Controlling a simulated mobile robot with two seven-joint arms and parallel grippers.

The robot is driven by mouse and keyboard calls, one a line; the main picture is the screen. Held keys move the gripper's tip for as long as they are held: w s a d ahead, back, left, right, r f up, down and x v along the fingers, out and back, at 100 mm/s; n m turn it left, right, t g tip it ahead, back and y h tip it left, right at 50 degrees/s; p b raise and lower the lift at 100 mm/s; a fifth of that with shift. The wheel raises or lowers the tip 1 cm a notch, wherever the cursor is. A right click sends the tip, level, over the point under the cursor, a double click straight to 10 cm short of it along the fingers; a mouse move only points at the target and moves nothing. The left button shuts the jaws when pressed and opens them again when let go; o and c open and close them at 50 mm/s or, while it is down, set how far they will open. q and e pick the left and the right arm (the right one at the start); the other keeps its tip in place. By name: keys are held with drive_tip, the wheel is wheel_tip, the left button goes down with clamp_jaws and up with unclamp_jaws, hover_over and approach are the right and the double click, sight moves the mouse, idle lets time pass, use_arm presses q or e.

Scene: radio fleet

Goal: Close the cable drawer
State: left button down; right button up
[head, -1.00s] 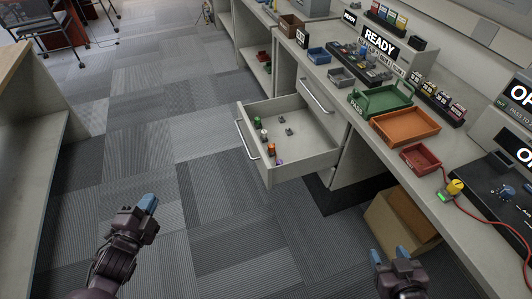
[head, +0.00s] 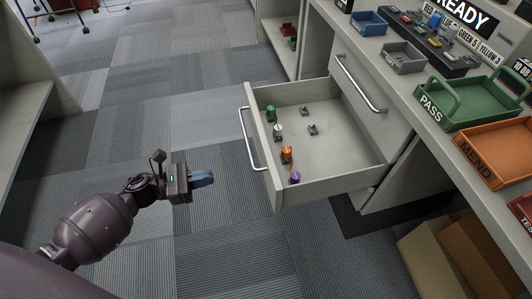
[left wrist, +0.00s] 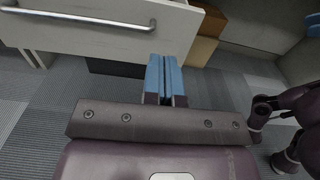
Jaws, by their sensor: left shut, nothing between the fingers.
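The cable drawer (head: 335,163) stands pulled out from the counter in the head view, with small coloured cable pieces lying inside. Its metal handle (head: 252,140) is on the front panel, facing left. My left gripper (head: 204,179) is shut and empty, to the left of the drawer front and a little lower in the picture, apart from it. In the left wrist view the blue fingertips (left wrist: 165,75) are together, and the drawer front (left wrist: 105,38) with its handle (left wrist: 80,20) lies ahead and to the left. My right gripper is not seen in the head view.
A closed drawer handle (head: 361,84) is on the counter beside the open one. Green (head: 478,100) and orange (head: 495,150) trays stand on the counter. Cardboard boxes (head: 450,255) sit on the floor below. The carpet left of the drawer is clear.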

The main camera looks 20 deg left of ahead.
sight(268, 165)
use_arm(q)
drive_tip(key=x, duration=1.2)
drive_tip(key=shift+w+d+r+b, duration=0.1)
drive_tip(key=shift+w+d+b, duration=0.2)
drive_tip(key=shift+b, duration=0.1)
drive_tip(key=shift+w+d, duration=0.3)
drive_tip(key=shift+d, duration=0.2)
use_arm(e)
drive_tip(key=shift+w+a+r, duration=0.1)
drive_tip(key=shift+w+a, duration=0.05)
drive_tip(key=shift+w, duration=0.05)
